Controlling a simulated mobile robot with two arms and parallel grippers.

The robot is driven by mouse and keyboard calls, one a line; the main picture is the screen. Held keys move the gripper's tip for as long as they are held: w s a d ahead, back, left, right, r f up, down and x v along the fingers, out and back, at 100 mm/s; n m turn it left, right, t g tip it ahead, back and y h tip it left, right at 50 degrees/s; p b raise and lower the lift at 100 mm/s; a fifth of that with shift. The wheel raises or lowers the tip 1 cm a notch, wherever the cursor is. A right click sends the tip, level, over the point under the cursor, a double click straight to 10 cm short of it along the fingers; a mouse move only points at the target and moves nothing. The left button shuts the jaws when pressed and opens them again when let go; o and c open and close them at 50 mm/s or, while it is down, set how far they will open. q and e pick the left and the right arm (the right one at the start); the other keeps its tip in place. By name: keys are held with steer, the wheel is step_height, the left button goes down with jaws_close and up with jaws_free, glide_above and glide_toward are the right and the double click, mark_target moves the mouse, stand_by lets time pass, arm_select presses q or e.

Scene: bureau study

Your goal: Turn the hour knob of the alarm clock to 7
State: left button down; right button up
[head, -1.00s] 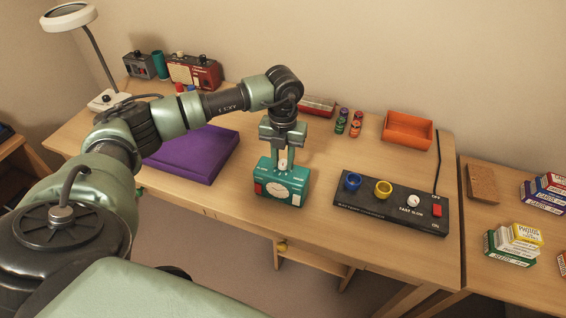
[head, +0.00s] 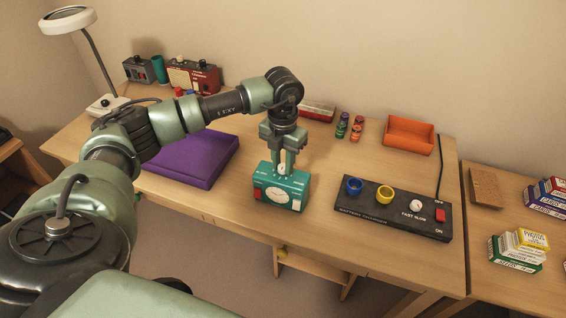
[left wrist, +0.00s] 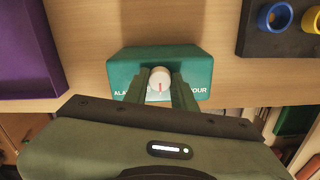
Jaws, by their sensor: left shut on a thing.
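The teal alarm clock (head: 270,193) stands on the desk, its dial facing the front. A small white knob (head: 283,169) is on its top. My left gripper (head: 284,170) points down from above, its fingers shut on the knob. In the left wrist view the knob (left wrist: 160,80) sits between the fingers (left wrist: 160,84), its red line nearly upright in the picture. The clock top (left wrist: 135,65) shows "ALA" at left and "OUR" at right; the fingers cover the rest. The dial's reading is too small to tell. My right gripper is not in view.
A purple box (head: 195,160) lies left of the clock. A black battery charger (head: 385,218) with blue and yellow rings stands to the right. An orange tray (head: 408,136) and small batteries (head: 350,127) are behind. Bare desk lies around the clock.

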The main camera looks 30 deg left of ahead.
mark_target(284, 167)
arm_select(q)
steer(key=c, duration=1.1)
jaws_free()
steer(key=shift+c, duration=0.2)
steer(key=shift+r, duration=0.1)
step_height(284, 167, up, 8)
steer(key=shift+f+b, duration=0.15)
steer(key=shift+b, duration=0.5)
steer(key=shift+d, duration=0.15)
